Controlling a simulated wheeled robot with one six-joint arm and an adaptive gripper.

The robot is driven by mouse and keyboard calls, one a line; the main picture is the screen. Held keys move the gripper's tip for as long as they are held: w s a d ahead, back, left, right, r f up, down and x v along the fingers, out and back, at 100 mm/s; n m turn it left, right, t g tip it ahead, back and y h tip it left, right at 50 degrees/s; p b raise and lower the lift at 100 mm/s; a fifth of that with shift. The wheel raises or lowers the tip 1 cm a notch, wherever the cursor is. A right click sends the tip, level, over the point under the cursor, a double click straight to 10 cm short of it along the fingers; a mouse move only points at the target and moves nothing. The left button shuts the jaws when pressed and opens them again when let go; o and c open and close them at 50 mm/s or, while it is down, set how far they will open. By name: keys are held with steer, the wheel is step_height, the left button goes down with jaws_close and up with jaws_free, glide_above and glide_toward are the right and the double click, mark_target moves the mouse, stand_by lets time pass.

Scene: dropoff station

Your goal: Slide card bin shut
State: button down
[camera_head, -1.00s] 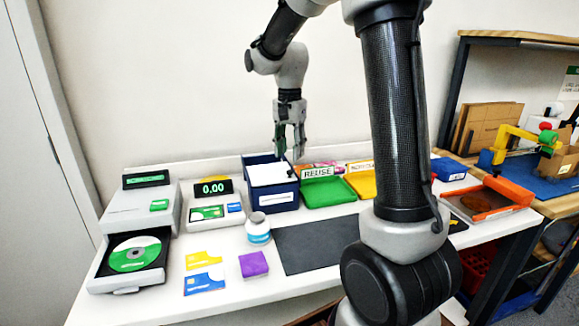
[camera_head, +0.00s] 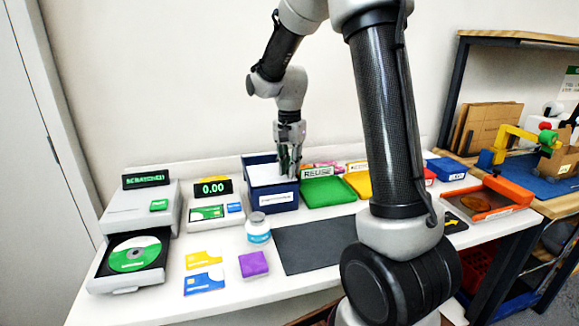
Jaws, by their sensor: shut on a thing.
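The card bin (camera_head: 272,203) is a dark blue box with a white label on its front. It stands near the back of the white table, left of the green tray. A white surface (camera_head: 262,174) shows inside its rim; I cannot tell whether it is a lid or the contents. My gripper (camera_head: 291,174) points down at the right part of the bin's top. Its fingers are close together and shut on a part of the bin there. The fingers hide the exact spot they hold.
Green (camera_head: 328,191) and yellow (camera_head: 363,184) trays stand close on the right. A reader with a 0.00 display (camera_head: 213,188) stands left. A white jar (camera_head: 258,230) stands just in front of the bin. A dark mat (camera_head: 310,245) lies clear. My arm hides part of the table.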

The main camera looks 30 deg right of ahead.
steer(key=shift+s+a, duration=0.15)
steer(key=shift+s, duration=0.55)
steer(key=c, duration=1.3)
jaws_free()
steer(key=shift+s, duration=0.1)
steer(key=shift+c, duration=0.2)
step_height(320, 180, up, 12)
